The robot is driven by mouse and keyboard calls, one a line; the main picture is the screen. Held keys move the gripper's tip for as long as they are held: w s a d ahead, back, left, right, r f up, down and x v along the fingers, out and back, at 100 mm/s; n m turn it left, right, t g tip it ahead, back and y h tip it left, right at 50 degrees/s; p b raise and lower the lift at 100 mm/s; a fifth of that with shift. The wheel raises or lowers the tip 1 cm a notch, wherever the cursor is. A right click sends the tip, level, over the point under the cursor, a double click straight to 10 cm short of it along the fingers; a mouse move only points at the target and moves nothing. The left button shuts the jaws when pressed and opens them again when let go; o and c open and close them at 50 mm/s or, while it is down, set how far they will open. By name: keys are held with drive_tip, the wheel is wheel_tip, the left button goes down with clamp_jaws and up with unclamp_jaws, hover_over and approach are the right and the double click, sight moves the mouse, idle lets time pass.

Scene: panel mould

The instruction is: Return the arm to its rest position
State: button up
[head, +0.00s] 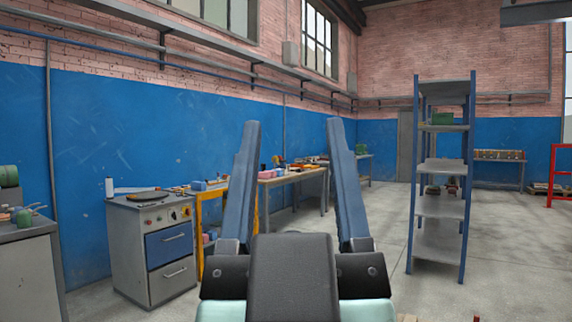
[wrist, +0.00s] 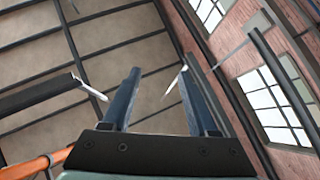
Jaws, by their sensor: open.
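My gripper (head: 291,128) stands in the lower middle of the head view with its two long blue fingers pointing up and wide apart. It is open and nothing is between the fingers. In the wrist view my gripper (wrist: 160,72) is also open and empty, against the ceiling beams and the upper brick wall with windows. No part of it touches anything that I can see. My gripper hides part of the workbench area behind it in the head view.
A grey cabinet (head: 150,250) with drawers stands at the left, with workbenches (head: 290,177) along the blue wall. A tall shelf rack (head: 440,205) stands right of my gripper. A red frame (head: 558,175) is at the far right. Open concrete floor (head: 375,215) lies between.

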drive_tip(key=shift+s+a+r+t, duration=0.3)
drive_tip(key=shift+s+r+t, duration=0.1)
drive_tip(key=shift+s+r, duration=0.35)
wheel_tip(320, 180, up, 24)
drive_tip(key=p, duration=2.4)
drive_tip(key=shift+r, duration=0.15)
